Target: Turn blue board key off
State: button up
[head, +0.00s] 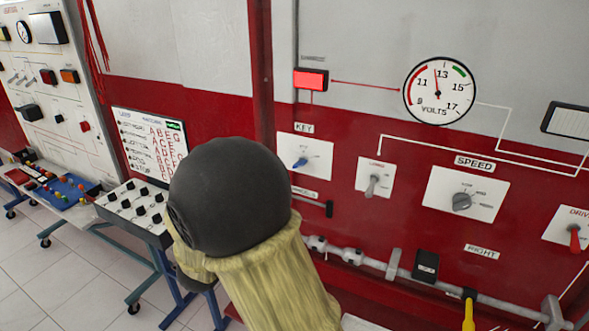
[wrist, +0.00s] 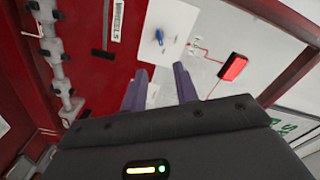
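The blue key (head: 300,162) sits on a white plate (head: 317,150) under the KEY label, on the red board. Its handle is tilted off level in the head view. In the wrist view the blue key (wrist: 159,36) lies beyond the fingertips, roughly between their lines. My gripper (wrist: 161,70) is open, with two purple fingers apart and nothing between them. The fingers are short of the key and do not appear to touch it. In the head view my arm's dark round joint hides the gripper.
A bright red lamp (head: 311,79) is above the key, with a voltmeter (head: 440,90) reading near 13. A toggle switch (head: 373,186) and a grey speed knob (head: 462,202) are to the right. A pipe (head: 370,262) runs below. A button box (head: 135,208) stands left.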

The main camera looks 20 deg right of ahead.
jog(key=p+x, duration=0.4)
jog(key=x, duration=1.2)
jog(key=shift+w+d+p, duration=0.15)
jog(key=shift+d+p, duration=0.05)
jog(key=shift+p, duration=0.1)
jog(key=shift+c, duration=0.2)
grip_shut()
